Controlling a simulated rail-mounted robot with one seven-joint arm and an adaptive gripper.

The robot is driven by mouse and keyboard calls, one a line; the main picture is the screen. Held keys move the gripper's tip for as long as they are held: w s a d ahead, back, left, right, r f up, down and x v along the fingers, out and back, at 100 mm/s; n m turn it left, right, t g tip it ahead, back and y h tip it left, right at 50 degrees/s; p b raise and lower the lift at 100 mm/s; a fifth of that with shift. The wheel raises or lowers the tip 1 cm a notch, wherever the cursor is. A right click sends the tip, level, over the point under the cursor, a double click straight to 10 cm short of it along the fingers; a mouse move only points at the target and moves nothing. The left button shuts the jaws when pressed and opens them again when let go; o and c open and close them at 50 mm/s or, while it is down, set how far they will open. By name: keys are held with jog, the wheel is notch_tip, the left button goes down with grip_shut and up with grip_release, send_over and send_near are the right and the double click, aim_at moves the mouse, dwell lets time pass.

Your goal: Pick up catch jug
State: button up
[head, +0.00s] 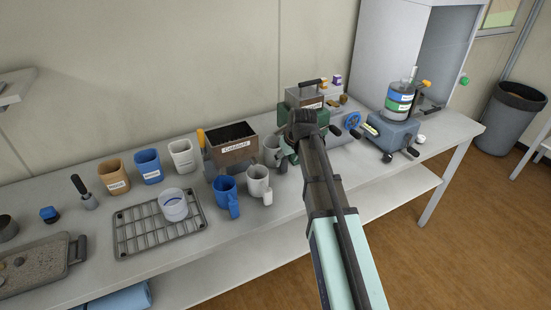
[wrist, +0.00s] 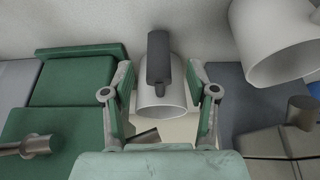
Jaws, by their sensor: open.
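A pale jug (wrist: 163,97) with a dark grey upright handle (wrist: 158,58) shows in the wrist view. My gripper (wrist: 160,88) is open, with one green-padded finger on each side of the jug and its handle. Gaps show on both sides, so the fingers are not closed on it. In the head view a light grey jug (head: 271,152) stands just left of my arm's dark end, beside the green machine (head: 318,116). My arm hides the fingertips there. I cannot tell for sure whether it is the same jug.
A white cup (wrist: 270,42) is close at upper right in the wrist view. In the head view a blue mug (head: 226,192) and a pale mug (head: 258,183) stand in front of the brown labelled box (head: 232,150). A wire rack (head: 135,232) lies further left.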

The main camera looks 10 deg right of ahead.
aim_at(284, 164)
jog(key=shift+p+x, duration=0.8)
jog(key=shift+x, duration=1.85)
jog(key=shift+r, duration=0.1)
grip_shut()
